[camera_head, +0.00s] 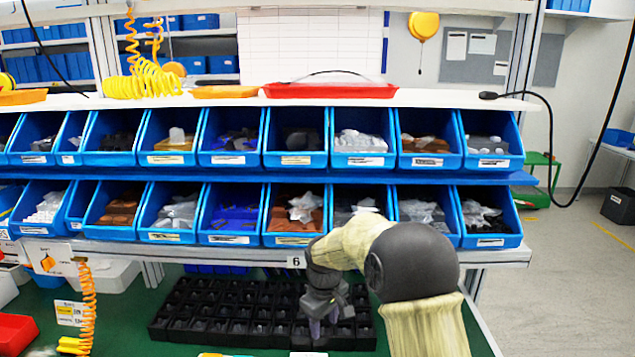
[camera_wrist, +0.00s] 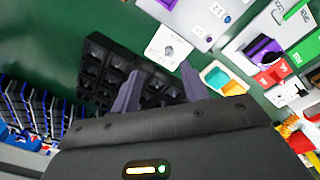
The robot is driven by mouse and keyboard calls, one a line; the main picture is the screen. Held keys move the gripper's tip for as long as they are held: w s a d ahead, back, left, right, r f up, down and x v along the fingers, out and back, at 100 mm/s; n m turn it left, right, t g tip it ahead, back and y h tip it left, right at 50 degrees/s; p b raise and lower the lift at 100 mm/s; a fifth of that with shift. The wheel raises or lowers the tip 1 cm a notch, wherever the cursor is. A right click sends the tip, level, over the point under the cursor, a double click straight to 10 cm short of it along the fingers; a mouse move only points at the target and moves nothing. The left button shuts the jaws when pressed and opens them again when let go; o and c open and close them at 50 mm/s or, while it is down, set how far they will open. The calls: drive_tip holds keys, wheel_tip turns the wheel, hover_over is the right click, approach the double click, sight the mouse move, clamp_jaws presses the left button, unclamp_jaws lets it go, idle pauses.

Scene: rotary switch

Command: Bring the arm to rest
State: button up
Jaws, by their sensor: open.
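My gripper (camera_head: 322,318) hangs over the right part of a black compartment tray (camera_head: 225,305) on the green bench top. In the wrist view my gripper (camera_wrist: 158,88) has its two grey fingers spread apart with nothing between them. Black tray compartments (camera_wrist: 95,65) show beyond and left of the fingers. My arm reaches in from the lower right in the head view. The task names no other object.
Two rows of blue bins (camera_head: 295,145) with small parts stand behind the tray. In the wrist view a grey box with a purple switch (camera_wrist: 262,55) and a white plate (camera_wrist: 168,50) lie nearby. A coiled orange hose (camera_head: 86,310) hangs at left.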

drive_tip(key=s+d+r+m+t, duration=0.1)
drive_tip(key=s+d+m, duration=0.3)
drive_tip(key=s+d, duration=0.3)
drive_tip(key=s+d+r+m+p, duration=0.1)
drive_tip(key=s+d+m, duration=0.3)
drive_tip(key=s, duration=1.2)
drive_tip(key=d+r, duration=0.1)
drive_tip(key=d, duration=0.1)
drive_tip(key=shift+d+r+m+t+p, duration=0.3)
drive_tip(key=shift+d+m+t, duration=0.05)
drive_tip(key=shift+m+t, duration=0.05)
